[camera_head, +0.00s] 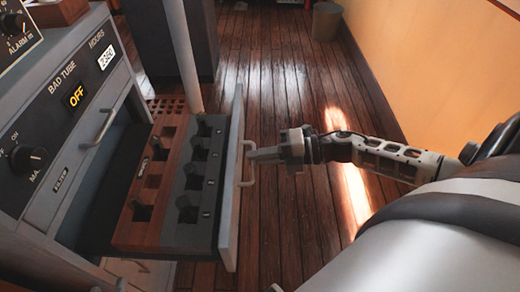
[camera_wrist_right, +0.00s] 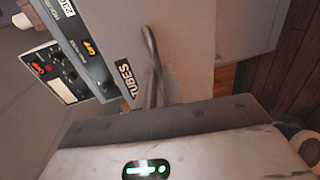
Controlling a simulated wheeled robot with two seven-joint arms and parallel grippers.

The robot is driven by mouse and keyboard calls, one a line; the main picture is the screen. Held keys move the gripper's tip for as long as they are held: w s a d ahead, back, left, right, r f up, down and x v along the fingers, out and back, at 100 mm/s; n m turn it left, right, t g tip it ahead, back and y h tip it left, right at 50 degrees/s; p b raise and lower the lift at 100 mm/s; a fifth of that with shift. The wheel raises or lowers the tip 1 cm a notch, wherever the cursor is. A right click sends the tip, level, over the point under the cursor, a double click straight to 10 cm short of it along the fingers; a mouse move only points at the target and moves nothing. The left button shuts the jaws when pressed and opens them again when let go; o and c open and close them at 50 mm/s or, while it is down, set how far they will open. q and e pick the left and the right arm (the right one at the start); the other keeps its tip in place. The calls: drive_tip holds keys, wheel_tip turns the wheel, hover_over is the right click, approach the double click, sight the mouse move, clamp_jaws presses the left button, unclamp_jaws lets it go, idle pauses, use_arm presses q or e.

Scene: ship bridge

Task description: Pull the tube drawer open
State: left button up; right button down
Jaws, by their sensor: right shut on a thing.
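The tube drawer (camera_head: 229,190) stands well out from the grey cabinet, its front panel apart from the cabinet face. Inside it are a reddish-brown board and a dark strip (camera_head: 199,236) with several dark tube holders. My right gripper (camera_head: 252,154) reaches in from the right and is shut on the drawer handle (camera_head: 244,182). In the right wrist view the handle (camera_wrist_right: 151,50) runs down behind my gripper housing beside the "TUBES" label (camera_wrist_right: 126,78); the fingertips are hidden there. I see no left gripper.
The cabinet front (camera_head: 62,110) has a knob, an "OFF" display and another handle (camera_head: 98,125). A pole (camera_head: 184,55) stands behind the drawer. Wooden floor (camera_head: 283,90) is open to the right, up to an orange wall (camera_head: 436,60). A bin (camera_head: 327,20) stands far back.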

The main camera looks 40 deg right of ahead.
drive_tip(key=shift+d, duration=0.3)
drive_tip(key=c, duration=1.5)
unclamp_jaws()
drive_tip(key=shift+s, duration=0.1)
drive_tip(key=shift+c, duration=0.2)
use_arm(q)
drive_tip(key=shift+d, duration=0.15)
drive_tip(key=shift+s, duration=0.1)
drive_tip(key=shift+r+p, duration=0.25)
drive_tip(key=shift+p, duration=0.65)
use_arm(e)
drive_tip(key=v, duration=1.6)
use_arm(q)
drive_tip(key=shift+r, duration=0.15)
